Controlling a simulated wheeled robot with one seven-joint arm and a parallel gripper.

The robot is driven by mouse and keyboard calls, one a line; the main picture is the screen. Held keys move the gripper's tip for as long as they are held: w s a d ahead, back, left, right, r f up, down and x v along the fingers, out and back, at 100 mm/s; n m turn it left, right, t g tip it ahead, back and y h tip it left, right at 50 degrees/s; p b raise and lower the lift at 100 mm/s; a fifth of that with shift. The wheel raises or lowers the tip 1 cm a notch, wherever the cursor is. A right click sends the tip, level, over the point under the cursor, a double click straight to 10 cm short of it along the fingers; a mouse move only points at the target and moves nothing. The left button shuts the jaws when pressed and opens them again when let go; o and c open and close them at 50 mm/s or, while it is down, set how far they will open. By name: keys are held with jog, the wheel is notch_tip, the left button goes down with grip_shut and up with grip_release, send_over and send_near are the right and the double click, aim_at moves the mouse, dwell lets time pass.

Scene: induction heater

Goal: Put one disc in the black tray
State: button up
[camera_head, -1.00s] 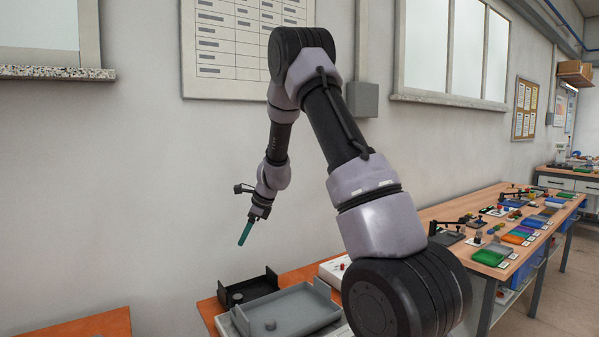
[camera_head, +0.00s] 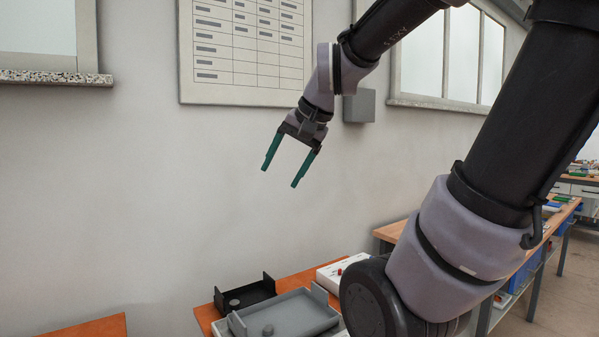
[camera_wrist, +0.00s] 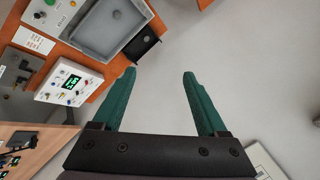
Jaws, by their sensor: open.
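The black tray (camera_head: 262,289) sits on the orange-topped table, with a small dark grey round piece (camera_head: 234,302), which looks like a disc, at its near left. In front of it is a larger grey tray (camera_head: 308,315) with a similar grey round piece (camera_head: 268,330) in its near left part. My gripper (camera_head: 280,176) hangs in the air well above the trays, before the wall. Its two green fingers are spread and nothing is between them. The wrist view shows my gripper (camera_wrist: 159,73) open, with the grey tray (camera_wrist: 88,42) and black tray (camera_wrist: 137,50) at upper left.
A white box with a red button (camera_head: 342,268) stands right of the trays. In the wrist view a white panel with a green display (camera_wrist: 68,82) lies near the grey tray. Another orange surface (camera_head: 90,328) is at lower left.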

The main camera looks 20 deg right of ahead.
jog(key=s, duration=0.1)
jog(key=s+d+n, duration=0.1)
jog(key=s, duration=0.1)
jog(key=s+n+h, duration=0.1)
jog(key=s, duration=0.1)
jog(key=shift+s+d+t, duration=0.15)
jog(key=shift+s+t, duration=0.05)
jog(key=shift+t, duration=0.2)
